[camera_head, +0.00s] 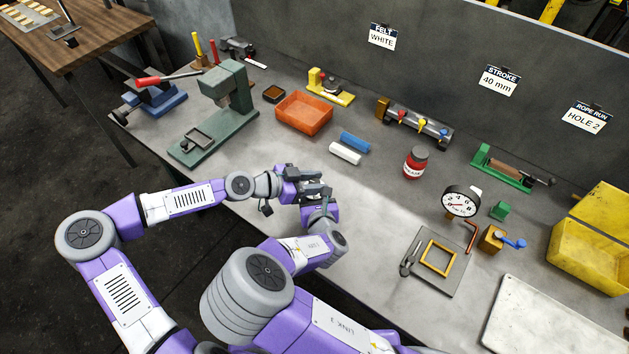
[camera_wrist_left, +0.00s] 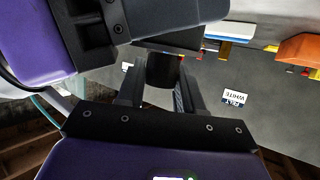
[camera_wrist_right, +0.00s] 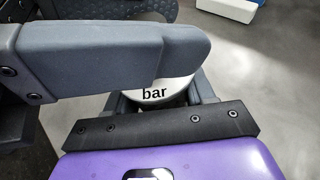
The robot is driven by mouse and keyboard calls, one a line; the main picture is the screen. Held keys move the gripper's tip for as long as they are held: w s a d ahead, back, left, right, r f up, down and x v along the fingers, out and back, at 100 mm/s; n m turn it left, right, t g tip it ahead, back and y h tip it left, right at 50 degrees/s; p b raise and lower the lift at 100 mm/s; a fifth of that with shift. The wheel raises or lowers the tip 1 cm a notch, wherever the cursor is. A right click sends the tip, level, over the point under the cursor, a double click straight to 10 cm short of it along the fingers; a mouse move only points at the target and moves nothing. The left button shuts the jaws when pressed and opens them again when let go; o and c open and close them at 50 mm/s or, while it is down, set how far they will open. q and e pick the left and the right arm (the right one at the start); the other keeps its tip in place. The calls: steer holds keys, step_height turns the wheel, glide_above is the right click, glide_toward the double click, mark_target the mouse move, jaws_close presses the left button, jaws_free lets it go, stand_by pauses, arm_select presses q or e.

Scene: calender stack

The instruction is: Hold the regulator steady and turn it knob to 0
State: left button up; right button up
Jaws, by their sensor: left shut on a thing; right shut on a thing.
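The regulator is mostly hidden between my two grippers. Part of its white face, printed "bar" (camera_wrist_right: 155,92), shows in the right wrist view, behind a large grey gripper part. A dark round part (camera_wrist_left: 163,70) sits between my left fingers in the left wrist view; it looks like part of the regulator, but I cannot tell if it is the knob. My left gripper (camera_head: 312,187) is shut on it. My right gripper (camera_head: 319,203) is shut on the regulator, close beside the left one. The knob's setting and any needle are hidden.
Both grippers are over the bench's front edge. Blue and white rollers (camera_head: 345,153) lie just beyond, with an orange tray (camera_head: 304,113) behind. A green press (camera_head: 222,100) stands at left. A separate dial gauge (camera_head: 461,202) and red jar (camera_head: 415,163) stand at right.

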arm_select(q)
steer(key=shift+s+d+n+t+y, duration=0.15)
steer(key=shift+n+t+y, duration=0.65)
steer(key=shift+n+t, duration=0.6)
steer(key=shift+n+t+y, duration=0.3)
steer(key=shift+n+t, duration=0.1)
steer(key=o, duration=0.7)
steer(key=v, duration=1.2)
